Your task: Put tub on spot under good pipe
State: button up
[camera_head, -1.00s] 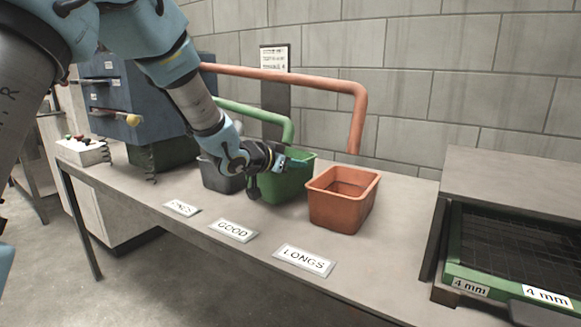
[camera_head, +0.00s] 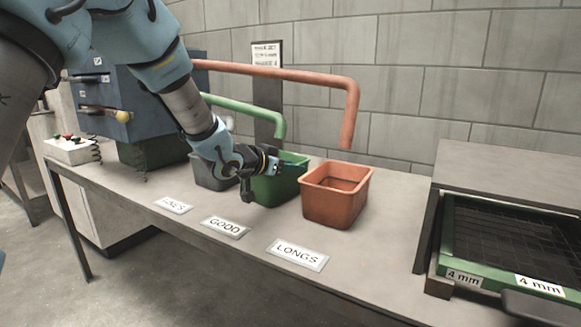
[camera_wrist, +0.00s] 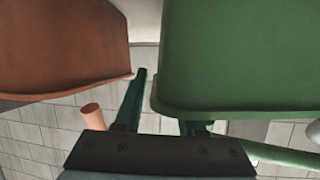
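A green tub (camera_head: 270,188) stands on the table behind the GOOD sign (camera_head: 225,227), below the open end of the green pipe (camera_head: 277,132). In the wrist view the green tub (camera_wrist: 240,55) fills the upper right. My gripper (camera_head: 291,168) is at the tub's right rim. In the wrist view my gripper (camera_wrist: 165,100) has its fingers apart. The left finger shows in the gap beside the tub; the right finger's tip is hidden behind the tub wall. Whether either finger touches the tub I cannot tell.
An orange tub (camera_head: 335,208) stands close on the right, below the orange pipe (camera_head: 350,105). A grey tub (camera_head: 212,178) stands on the left, partly behind my arm. A LONGS sign (camera_head: 297,254) lies in front. A framed mesh screen (camera_head: 520,240) is at the right.

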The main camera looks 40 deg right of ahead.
jog(key=v, duration=1.1)
jog(key=w+a+f+n+t+y, duration=0.35)
jog(key=w+a, duration=0.35)
jog(key=a, duration=0.5)
jog(key=w+a+f+n+t+y, duration=0.25)
jog(key=w+a+n+y, duration=0.35)
jog(key=a, duration=0.5)
jog(key=s+a+f+n+g+y, duration=0.1)
jog(key=s+a+f+n+y, duration=0.1)
jog(key=a, duration=0.8)
jog(key=s+a+f+n+g+y, duration=0.2)
jog(key=a, duration=0.7)
jog(key=s+a+f+n+g+p, duration=0.1)
jog(key=s+a+n+g, duration=0.2)
jog(key=s+a, duration=0.45)
notch_tip(320, 180, up, 19)
jog(key=p, duration=1.9)
jog(key=shift+w+d, duration=0.15)
jog(key=shift+d, duration=0.3)
